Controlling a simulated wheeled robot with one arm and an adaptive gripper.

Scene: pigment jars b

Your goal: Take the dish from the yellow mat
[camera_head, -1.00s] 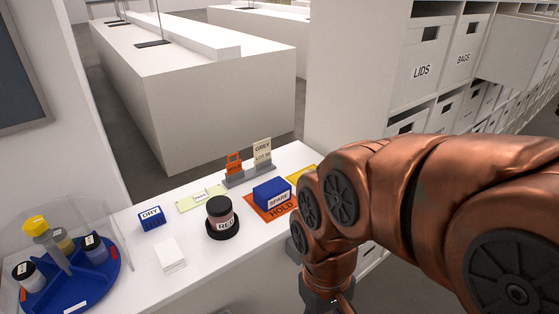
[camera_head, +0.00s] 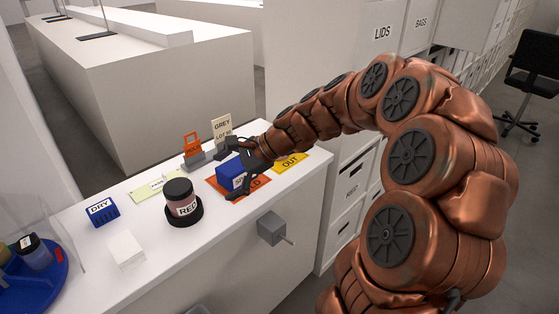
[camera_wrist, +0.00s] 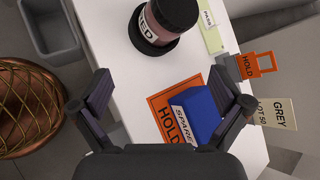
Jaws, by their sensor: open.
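The yellow mat (camera_head: 293,164), marked OUT, lies at the right end of the white counter. Its bare part shows no dish, and my arm and gripper hide some of it. A blue block-like piece (camera_head: 231,174) labelled SPARE sits on the orange HOLD mat (camera_head: 222,190). It also shows in the wrist view (camera_wrist: 201,112). My gripper (camera_wrist: 162,80) is open and empty. It is over the orange mat, with the blue piece between the finger lines and close to the right finger. I cannot tell whether they touch. The yellow mat is out of the wrist view.
A blue DRY piece (camera_head: 103,211) and a white block (camera_head: 127,249) are farther left. A grey box (camera_head: 271,228) juts from the counter's front.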

